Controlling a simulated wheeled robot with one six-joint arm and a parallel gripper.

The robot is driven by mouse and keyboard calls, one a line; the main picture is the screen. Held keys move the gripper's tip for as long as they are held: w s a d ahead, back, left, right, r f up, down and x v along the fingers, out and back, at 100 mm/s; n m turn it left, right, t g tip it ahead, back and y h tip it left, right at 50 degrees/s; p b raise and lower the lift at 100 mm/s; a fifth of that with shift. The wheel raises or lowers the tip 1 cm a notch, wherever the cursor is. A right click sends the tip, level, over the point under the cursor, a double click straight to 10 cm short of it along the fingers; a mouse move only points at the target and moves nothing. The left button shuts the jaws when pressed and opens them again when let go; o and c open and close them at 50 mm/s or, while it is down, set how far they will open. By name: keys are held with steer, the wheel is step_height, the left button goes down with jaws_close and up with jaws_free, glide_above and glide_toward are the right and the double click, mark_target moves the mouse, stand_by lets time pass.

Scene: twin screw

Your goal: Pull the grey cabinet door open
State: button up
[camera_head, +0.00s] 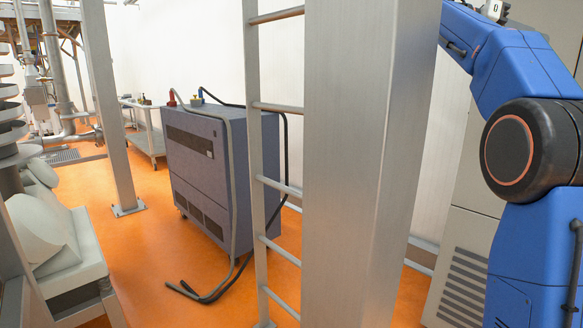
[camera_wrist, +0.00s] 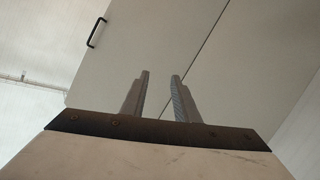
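The grey cabinet door (camera_wrist: 140,45) fills much of the wrist view, with a dark seam running diagonally beside it. A black bar handle (camera_wrist: 97,32) is on the door at the upper left of that view. My gripper (camera_wrist: 160,75) is open and empty, with its two fingers apart, to the right of and below the handle in the picture. It is not touching the handle. In the head view the lower part of the cabinet (camera_head: 463,265), with vent slots, shows behind my blue arm; the handle and my gripper are not visible there.
A wide grey post (camera_head: 365,150) and a ladder (camera_head: 255,190) stand left of the cabinet in the head view. A blue-grey wheeled unit (camera_head: 200,155) with dark hoses stands further left. Sacks (camera_head: 45,225) lie at the lower left. Orange floor (camera_head: 150,260) is open between them.

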steer(key=s+a+f+n+t+y, duration=0.2)
steer(key=s+a+f+n+y, duration=0.3)
steer(key=s+a+f, duration=0.5)
steer(key=s+a+f+n+t+y, duration=0.3)
steer(key=s+a+f, duration=0.7)
steer(key=f, duration=1.7)
steer(key=s+a+f+n+t+y, duration=0.2)
steer(key=s+a+f+n+y, duration=0.4)
steer(key=f, duration=1.3)
steer(key=s+a+n, duration=0.1)
steer(key=s+a, duration=0.3)
steer(key=s, duration=0.2)
steer(key=shift+s+n+t+y, duration=0.3)
steer(key=shift+y, duration=0.1)
